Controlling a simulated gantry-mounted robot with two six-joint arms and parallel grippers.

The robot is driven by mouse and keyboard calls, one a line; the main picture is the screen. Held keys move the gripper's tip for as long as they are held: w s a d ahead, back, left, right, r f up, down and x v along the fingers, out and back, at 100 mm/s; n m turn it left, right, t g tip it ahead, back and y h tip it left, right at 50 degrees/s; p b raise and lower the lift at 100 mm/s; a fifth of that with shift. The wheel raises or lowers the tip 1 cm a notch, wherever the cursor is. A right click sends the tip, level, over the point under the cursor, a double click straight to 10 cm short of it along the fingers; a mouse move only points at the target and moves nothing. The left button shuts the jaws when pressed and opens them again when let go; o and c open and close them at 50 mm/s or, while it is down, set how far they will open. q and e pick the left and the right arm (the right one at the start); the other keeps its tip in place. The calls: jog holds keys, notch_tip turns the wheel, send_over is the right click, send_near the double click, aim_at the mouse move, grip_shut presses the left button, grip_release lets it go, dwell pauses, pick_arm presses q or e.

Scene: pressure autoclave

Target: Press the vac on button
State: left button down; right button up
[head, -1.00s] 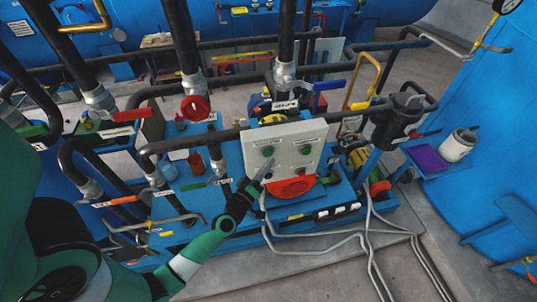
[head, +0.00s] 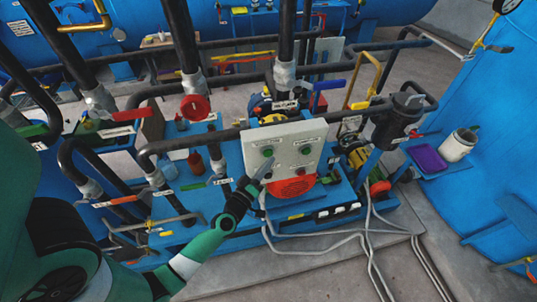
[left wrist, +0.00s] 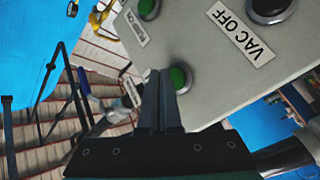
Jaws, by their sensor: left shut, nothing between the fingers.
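A pale grey control panel (head: 286,160) stands tilted in the middle of the head view, with two green buttons along its top and darker buttons below. The upper left green button (head: 267,152) also shows in the left wrist view (left wrist: 180,78), right beside my fingertips. My left gripper (head: 266,167) is shut and empty, its tips at the panel's face just below that button. I cannot tell whether they touch it. The left wrist view shows a "VAC OFF" label (left wrist: 241,32) by a dark button and another green button (left wrist: 148,8).
Black vertical pipes and a red valve wheel (head: 195,107) stand left of and behind the panel. A red-orange round part (head: 292,187) sits under it. Grey cables (head: 320,237) run along the floor in front. A dark cylinder (head: 392,122) stands to the right.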

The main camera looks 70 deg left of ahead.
pick_arm(q)
jog(key=shift+a, duration=0.3)
